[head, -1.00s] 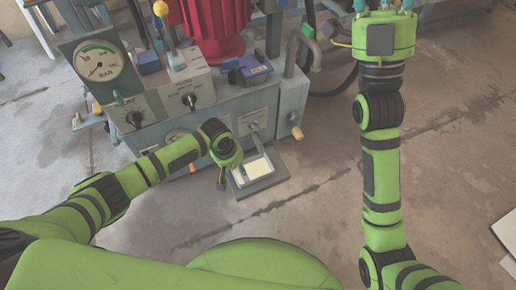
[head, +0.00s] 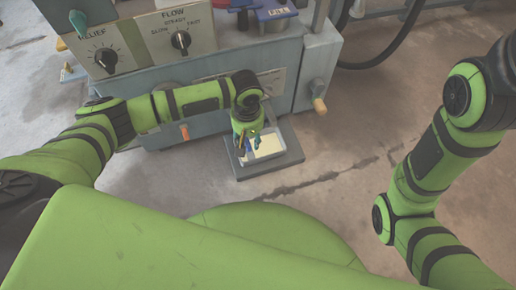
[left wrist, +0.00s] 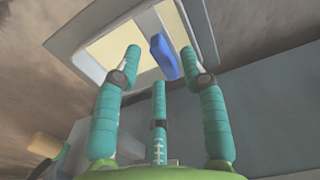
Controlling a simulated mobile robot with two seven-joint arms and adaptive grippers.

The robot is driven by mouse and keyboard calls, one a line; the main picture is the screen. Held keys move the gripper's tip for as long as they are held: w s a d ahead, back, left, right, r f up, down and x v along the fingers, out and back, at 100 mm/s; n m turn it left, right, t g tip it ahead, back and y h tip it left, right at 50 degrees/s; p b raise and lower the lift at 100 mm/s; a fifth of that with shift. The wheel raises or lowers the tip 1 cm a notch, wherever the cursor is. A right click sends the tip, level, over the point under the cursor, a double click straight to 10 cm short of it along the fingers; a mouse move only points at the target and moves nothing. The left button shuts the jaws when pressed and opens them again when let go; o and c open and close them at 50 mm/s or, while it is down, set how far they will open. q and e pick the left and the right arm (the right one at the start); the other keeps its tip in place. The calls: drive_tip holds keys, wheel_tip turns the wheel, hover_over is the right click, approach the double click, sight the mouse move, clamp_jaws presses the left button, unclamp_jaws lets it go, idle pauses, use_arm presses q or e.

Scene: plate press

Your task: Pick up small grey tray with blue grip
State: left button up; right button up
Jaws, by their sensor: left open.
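The small grey tray (head: 266,159) has a light rim and a cream-coloured inside. It rests on a darker grey slab (head: 239,173) in front of the machine. My left gripper (head: 249,147) is over the tray's left part, pointing down and open. In the left wrist view the teal fingers are spread. The blue grip (left wrist: 163,57) stands up from the tray (left wrist: 204,32) and shows between the fingertips (left wrist: 161,56). I cannot tell whether any finger touches it. My right gripper is out of view.
The grey machine (head: 215,75) stands close behind the tray, with a flow knob (head: 181,40) and a relief knob (head: 107,60). A wooden-tipped handle (head: 320,105) sticks out at its right. The concrete floor (head: 340,165) right of the slab is clear.

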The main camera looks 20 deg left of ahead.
use_arm(q)
wheel_tip(320, 180, down, 3)
drive_tip(key=shift+f+b, duration=0.1)
drive_tip(key=shift+b, duration=0.7)
clamp_jaws()
drive_tip(key=shift+w+r, duration=0.1)
drive_tip(key=shift+r, duration=0.1)
